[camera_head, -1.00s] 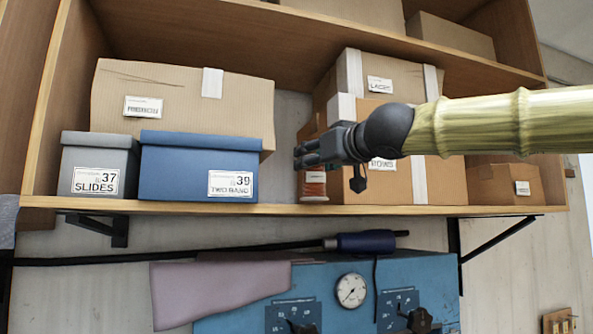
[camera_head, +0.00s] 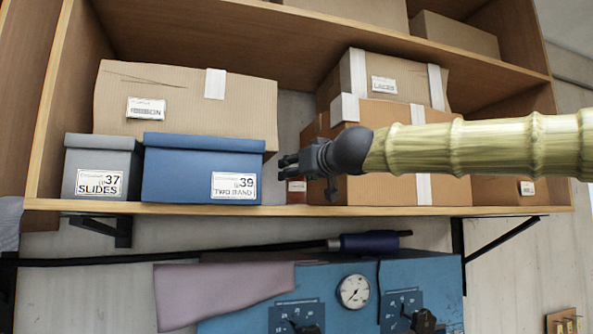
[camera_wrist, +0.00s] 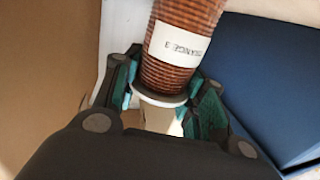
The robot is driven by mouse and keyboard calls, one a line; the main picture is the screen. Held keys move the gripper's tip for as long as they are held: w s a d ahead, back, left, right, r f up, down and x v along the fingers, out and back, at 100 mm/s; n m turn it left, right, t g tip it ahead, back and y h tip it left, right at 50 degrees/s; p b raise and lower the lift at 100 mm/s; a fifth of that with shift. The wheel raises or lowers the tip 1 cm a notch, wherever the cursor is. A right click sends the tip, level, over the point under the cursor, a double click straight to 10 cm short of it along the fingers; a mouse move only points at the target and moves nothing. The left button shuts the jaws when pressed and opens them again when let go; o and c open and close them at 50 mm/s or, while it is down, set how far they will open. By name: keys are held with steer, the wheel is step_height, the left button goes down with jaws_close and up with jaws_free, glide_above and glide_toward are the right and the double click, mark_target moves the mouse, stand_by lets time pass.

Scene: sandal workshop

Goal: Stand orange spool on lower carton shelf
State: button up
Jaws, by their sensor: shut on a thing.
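The orange spool (camera_wrist: 182,45) is reddish-orange, wound with thread, and bears a white label. My gripper (camera_wrist: 163,88) is shut on it, its fingers on either side of the pale flange. In the head view my gripper (camera_head: 290,166) is in the gap between the blue box and the taped cartons. Only a small part of the spool (camera_head: 297,186) shows below the fingers, just above the front of the lower carton shelf (camera_head: 330,210). It looks roughly upright there. I cannot tell whether it touches the shelf.
A blue shoebox (camera_head: 200,165) stands left of my gripper, with a grey box (camera_head: 100,165) beside it and a large carton (camera_head: 185,100) behind. Taped cartons (camera_head: 385,115) stand to the right, partly behind my arm. The gap between is narrow. A blue machine (camera_head: 390,270) is below.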

steer(key=shift+s+d+r, duration=0.15)
steer(key=shift+s+d, duration=0.1)
steer(key=shift+d, duration=0.05)
steer(key=shift+a, duration=0.1)
steer(key=o, duration=1)
steer(key=shift+w+a+f, duration=0.2)
steer(key=shift+w, duration=0.05)
steer(key=shift+o, duration=0.2)
steer(key=shift+s+d, duration=0.1)
steer(key=shift+d, duration=0.05)
steer(key=shift+s+r, duration=0.1)
steer(key=shift+r, duration=0.05)
steer(key=b+v, duration=0.1)
steer(key=v, duration=1)
steer(key=shift+s+d, duration=0.2)
steer(key=shift+s, duration=0.15)
